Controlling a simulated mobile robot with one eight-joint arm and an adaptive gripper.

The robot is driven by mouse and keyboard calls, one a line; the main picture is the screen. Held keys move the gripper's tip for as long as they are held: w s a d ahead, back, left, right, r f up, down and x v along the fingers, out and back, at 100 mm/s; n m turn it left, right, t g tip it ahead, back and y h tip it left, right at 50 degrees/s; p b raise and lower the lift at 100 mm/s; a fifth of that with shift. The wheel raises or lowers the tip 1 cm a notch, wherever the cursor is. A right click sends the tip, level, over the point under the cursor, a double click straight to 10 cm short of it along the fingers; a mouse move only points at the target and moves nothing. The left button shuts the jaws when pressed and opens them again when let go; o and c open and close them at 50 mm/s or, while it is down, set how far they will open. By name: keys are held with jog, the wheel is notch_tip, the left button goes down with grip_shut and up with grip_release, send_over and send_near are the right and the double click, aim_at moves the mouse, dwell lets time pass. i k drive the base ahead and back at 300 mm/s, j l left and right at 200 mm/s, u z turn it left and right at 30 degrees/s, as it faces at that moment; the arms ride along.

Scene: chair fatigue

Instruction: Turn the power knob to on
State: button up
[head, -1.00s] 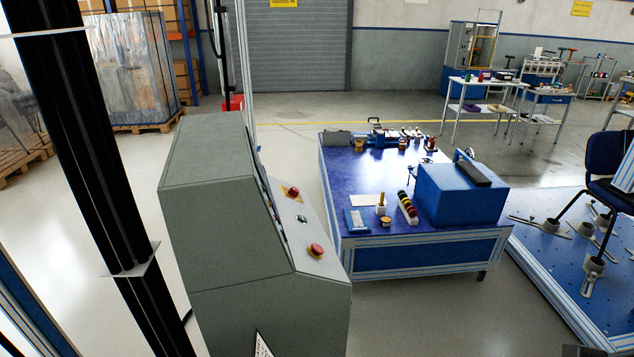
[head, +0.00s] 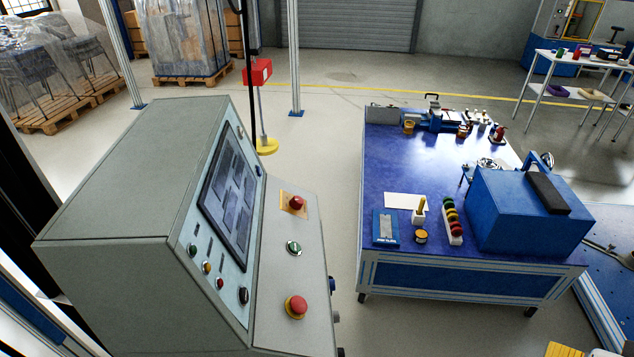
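A grey control cabinet (head: 120,200) stands at the left in the head view. Its sloped face carries a dark screen (head: 230,190), with a row of small round controls below it. A black knob (head: 243,295) sits at the right end of that row. A green control (head: 294,247) lies on the lower ledge between two red mushroom buttons, one far (head: 297,202) and one near (head: 297,306). Labels are too small to read, so I cannot tell which control is the power knob or its setting. My gripper is not in view.
A blue workbench (head: 400,165) with a blue box (head: 530,215) and small tools stands right of the cabinet, with a floor gap between. A red box on a post (head: 257,72) stands behind the cabinet. Wrapped pallets (head: 180,40) are at the back left.

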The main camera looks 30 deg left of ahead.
aim_at(296, 202)
jog(key=i+u, duration=0.5)
jog(key=i+l+u, duration=0.3)
jog(key=u, duration=0.15)
jog(key=i+l+u, duration=0.35)
jog(key=u, duration=0.15)
jog(key=i+l+u, duration=0.35)
jog(key=l, duration=0.25)
jog(key=i+l+u, duration=0.2)
jog(key=l+u, duration=0.2)
jog(key=l, duration=0.2)
